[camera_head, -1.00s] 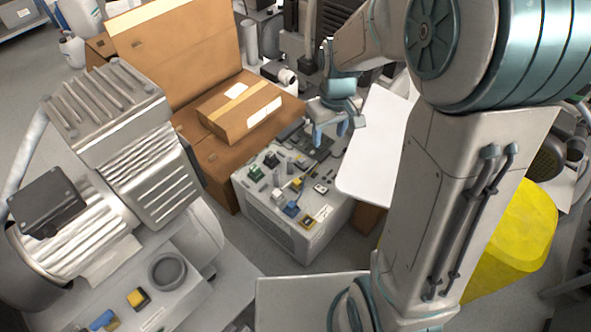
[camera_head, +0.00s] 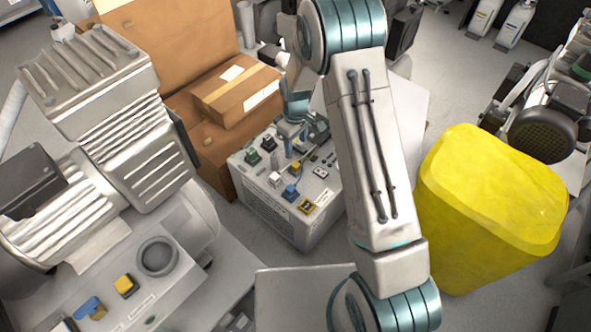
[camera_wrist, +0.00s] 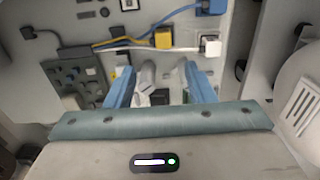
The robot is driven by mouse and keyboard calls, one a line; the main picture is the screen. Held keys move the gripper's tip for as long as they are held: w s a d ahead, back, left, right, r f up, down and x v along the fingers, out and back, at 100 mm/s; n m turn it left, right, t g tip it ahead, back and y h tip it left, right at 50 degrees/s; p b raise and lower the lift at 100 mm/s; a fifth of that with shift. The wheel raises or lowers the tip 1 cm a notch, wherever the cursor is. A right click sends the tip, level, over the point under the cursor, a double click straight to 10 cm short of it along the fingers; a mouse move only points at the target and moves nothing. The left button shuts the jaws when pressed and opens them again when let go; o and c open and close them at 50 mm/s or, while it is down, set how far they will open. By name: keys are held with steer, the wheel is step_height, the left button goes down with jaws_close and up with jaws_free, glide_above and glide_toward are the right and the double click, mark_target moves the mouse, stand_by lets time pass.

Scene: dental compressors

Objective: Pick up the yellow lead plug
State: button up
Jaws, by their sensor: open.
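The yellow lead plug (camera_wrist: 163,38) is a small yellow block with a yellow lead running left from it, in the wrist view just beyond my fingertips. It is small in the head view (camera_head: 297,167), on top of the light grey cabinet (camera_head: 275,219). My gripper (camera_wrist: 158,72) has its two blue fingers apart, with nothing held between them. In the head view my gripper (camera_head: 291,132) is low over the back of the cabinet top, behind the plug and partly hidden by my arm.
A blue plug (camera_wrist: 212,7) and a white plug (camera_wrist: 210,45) with leads are near the yellow one. A green board (camera_wrist: 75,85) is beside the left finger. Cardboard boxes (camera_head: 235,95) are left of the cabinet. A large yellow bin (camera_head: 490,210) stands at right.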

glide_above(295, 164)
steer(key=f, duration=0.3)
steer(key=f+b, duration=0.1)
steer(key=shift+w+d+f, duration=0.15)
steer(key=shift+w+f, duration=0.1)
steer(key=shift+w, duration=0.05)
steer(key=f, duration=0.1)
steer(key=f+b, duration=0.1)
steer(key=f, duration=0.1)
steer(key=f+b, duration=0.1)
steer(key=f, duration=0.1)
steer(key=shift+s+f, duration=0.15)
steer(key=shift+s, duration=0.1)
steer(key=c, duration=1.1)
